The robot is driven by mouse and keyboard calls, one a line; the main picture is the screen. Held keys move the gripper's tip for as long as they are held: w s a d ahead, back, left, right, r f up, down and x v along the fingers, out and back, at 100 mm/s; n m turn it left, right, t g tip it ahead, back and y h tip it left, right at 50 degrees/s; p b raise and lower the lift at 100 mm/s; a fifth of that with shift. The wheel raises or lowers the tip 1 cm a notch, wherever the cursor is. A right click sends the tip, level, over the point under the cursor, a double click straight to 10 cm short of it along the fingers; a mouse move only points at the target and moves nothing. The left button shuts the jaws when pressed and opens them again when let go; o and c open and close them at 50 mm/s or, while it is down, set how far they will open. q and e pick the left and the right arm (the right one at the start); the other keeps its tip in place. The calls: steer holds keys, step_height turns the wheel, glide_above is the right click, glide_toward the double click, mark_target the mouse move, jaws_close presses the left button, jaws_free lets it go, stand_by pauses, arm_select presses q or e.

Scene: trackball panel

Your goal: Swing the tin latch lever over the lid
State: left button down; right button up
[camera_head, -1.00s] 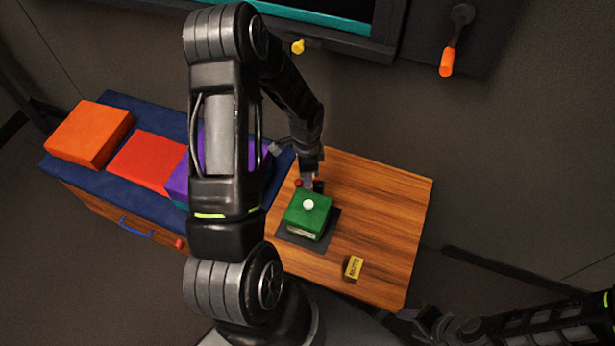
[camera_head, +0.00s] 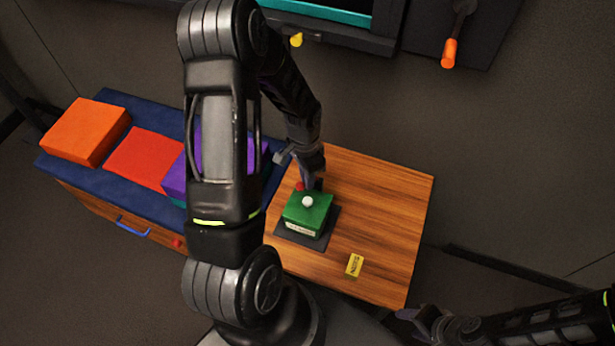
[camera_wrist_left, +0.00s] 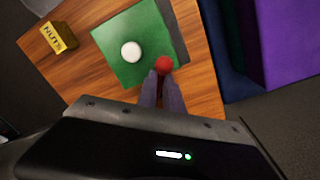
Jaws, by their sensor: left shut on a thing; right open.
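The green tin (camera_head: 305,216) with a white knob (camera_head: 307,201) on its lid sits on a dark mat (camera_head: 331,231) on the wooden table. It also shows in the left wrist view (camera_wrist_left: 115,45). The red-tipped latch lever (camera_head: 300,186) is at the tin's back edge; its red end (camera_wrist_left: 164,64) shows at the lid's edge in the left wrist view. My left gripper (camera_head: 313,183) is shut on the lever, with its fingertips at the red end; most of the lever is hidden. My right gripper (camera_head: 424,318) is open and empty, off the table's front right.
A small yellow NUTS box (camera_head: 354,265) stands at the front of the table. On the left, orange (camera_head: 86,132), red (camera_head: 145,160) and purple (camera_head: 177,177) blocks lie on a blue-topped cabinet. A panel with an orange handle (camera_head: 450,53) is behind. The table's right side is clear.

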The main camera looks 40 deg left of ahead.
arm_select(q)
steer(key=shift+s+a, duration=0.2)
steer(key=shift+a, duration=0.05)
steer(key=c, duration=1.5)
jaws_free()
steer(key=shift+s, duration=0.1)
steer(key=shift+c, duration=0.2)
steer(key=shift+o, duration=0.3)
steer(key=shift+d, duration=0.1)
steer(key=shift+r, duration=0.1)
step_height(320, 180, up, 8)
steer(key=shift+w+a+f, duration=0.2)
